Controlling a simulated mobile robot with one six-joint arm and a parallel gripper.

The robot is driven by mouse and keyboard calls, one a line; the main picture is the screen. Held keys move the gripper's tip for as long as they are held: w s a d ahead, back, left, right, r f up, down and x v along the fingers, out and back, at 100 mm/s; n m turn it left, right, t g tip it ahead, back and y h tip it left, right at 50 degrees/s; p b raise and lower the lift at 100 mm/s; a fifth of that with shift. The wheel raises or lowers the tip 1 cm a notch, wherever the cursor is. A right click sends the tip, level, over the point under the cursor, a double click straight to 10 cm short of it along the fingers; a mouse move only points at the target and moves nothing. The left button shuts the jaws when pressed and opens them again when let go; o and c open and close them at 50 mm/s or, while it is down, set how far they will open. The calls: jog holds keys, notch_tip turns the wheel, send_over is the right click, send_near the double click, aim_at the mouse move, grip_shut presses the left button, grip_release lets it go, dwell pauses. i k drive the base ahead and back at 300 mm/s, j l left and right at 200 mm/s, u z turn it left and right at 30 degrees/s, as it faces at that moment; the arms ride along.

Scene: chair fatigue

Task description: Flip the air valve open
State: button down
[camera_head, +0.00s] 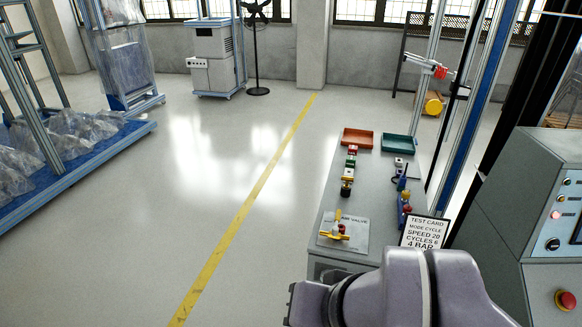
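The air valve (340,229) sits near the front end of the long grey bench. It has a yellow lever and a red part, and stands on a light plate (327,236) whose printed label is partly covered, with "VALVE" legible. The lever looks roughly crosswise on the plate; I cannot tell from it whether the valve is open. My purple-grey arm fills the bottom centre, just in front of the bench's near end. My gripper's fingers do not show.
The grey bench (331,195) also holds a red tray (358,138), a green tray (398,142), several small coloured fittings and a test card (424,232) close right of the valve. A control console (530,215) with a red button stands at right. Open floor lies left.

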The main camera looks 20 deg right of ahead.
aim_at(337, 220)
jog(key=i+l, duration=0.25)
jog(key=i, duration=0.2)
jog(key=i+l+u, duration=0.1)
jog(key=i+l, duration=0.15)
jog(key=i, duration=0.25)
